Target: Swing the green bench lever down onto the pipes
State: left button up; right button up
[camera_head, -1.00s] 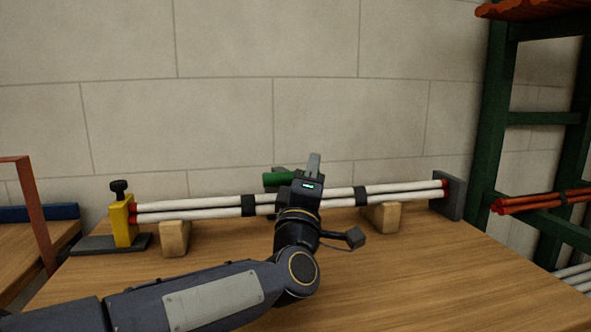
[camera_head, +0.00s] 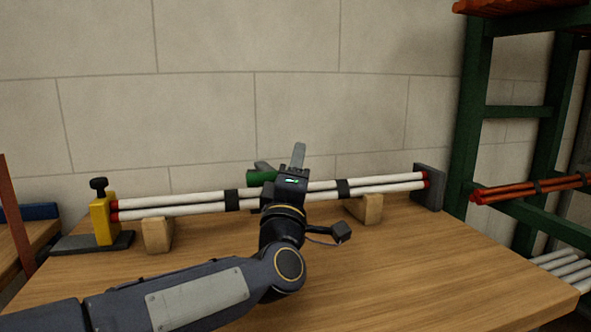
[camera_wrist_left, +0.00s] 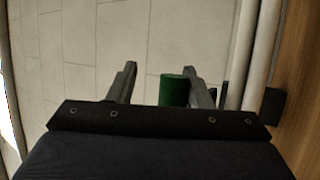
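The green lever (camera_head: 262,178) shows as a short green handle behind the pipes, its lower part hidden by my gripper. My left gripper (camera_head: 281,158) is over the middle of the pipes, with its fingers apart around the handle. In the left wrist view the green handle (camera_wrist_left: 173,90) stands between the open fingers (camera_wrist_left: 163,76), close to the right finger; I cannot tell whether they touch. The white pipes (camera_head: 190,207) with red ends and black bands lie across wooden blocks on the bench (camera_head: 400,265). My right gripper is not in view.
A yellow clamp (camera_head: 101,219) with a black knob stands at the left pipe ends, and a dark end plate (camera_head: 430,187) at the right. A green rack (camera_head: 469,120) with red pipes (camera_head: 530,188) is at right. A block wall rises behind. The bench front is clear.

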pick_arm(q)
jog(key=shift+s, duration=0.1)
jog(key=shift+s+f, duration=0.2)
jog(key=shift+s, duration=0.1)
jog(key=s+a+f+p, duration=0.1)
jog(key=s+a+p, duration=0.1)
jog(key=s, duration=1.3)
jog(key=shift+s+a+f, duration=0.3)
jog(key=shift+f, duration=0.05)
